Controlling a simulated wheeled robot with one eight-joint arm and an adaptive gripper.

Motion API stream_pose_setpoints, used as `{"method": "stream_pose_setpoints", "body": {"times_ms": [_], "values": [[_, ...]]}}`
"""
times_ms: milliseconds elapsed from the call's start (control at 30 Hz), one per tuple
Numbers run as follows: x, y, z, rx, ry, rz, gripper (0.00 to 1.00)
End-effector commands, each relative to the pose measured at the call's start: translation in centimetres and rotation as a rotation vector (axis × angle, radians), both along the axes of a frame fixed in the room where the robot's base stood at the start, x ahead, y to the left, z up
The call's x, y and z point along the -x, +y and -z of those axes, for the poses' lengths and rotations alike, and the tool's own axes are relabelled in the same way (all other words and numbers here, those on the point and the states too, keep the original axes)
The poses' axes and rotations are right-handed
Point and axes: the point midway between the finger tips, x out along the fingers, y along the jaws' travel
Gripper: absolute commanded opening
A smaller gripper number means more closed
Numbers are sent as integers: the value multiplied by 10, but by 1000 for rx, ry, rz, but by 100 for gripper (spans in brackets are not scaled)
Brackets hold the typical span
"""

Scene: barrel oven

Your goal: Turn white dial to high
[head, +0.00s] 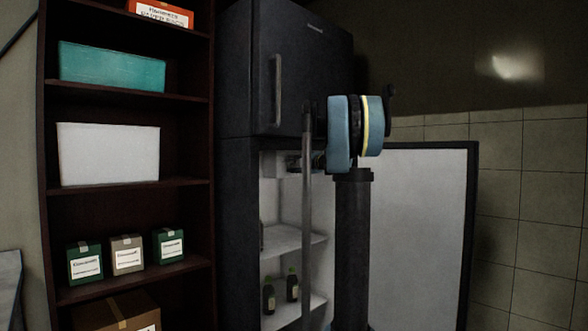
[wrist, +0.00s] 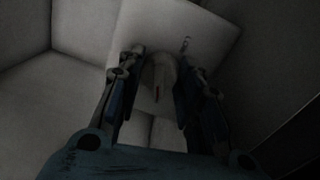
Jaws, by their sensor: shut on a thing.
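The white dial (wrist: 161,72) is on a pale panel (wrist: 205,28) inside the fridge, seen in the wrist view. A small red mark shows on the dial's near face. My gripper (wrist: 160,82) has one finger on each side of the dial and is shut on it. A small dark mark shows on the panel to the right of the dial; I cannot read it. In the head view my arm reaches into the open lower compartment of the dark fridge (head: 237,200), and the dial is hidden.
The lower fridge door (head: 415,230) stands open to the right of my arm. Inside are a shelf (head: 290,240) and two dark bottles (head: 268,296). A dark bookcase (head: 130,98) with bins and boxes stands at the left. The fridge interior is dim.

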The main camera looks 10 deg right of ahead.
Motion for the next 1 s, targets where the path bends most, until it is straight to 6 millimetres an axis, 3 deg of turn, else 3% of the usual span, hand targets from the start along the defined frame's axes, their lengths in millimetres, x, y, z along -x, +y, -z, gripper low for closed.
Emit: {"method": "stream_pose_setpoints", "body": {"times_ms": [467,500,567,1000], "values": [[-1,-3,1,-8,8,7,9],[-1,-3,1,-8,8,7,40],[-1,-3,1,-8,8,6,53],[4,-4,0,-9,7,3,54]]}}
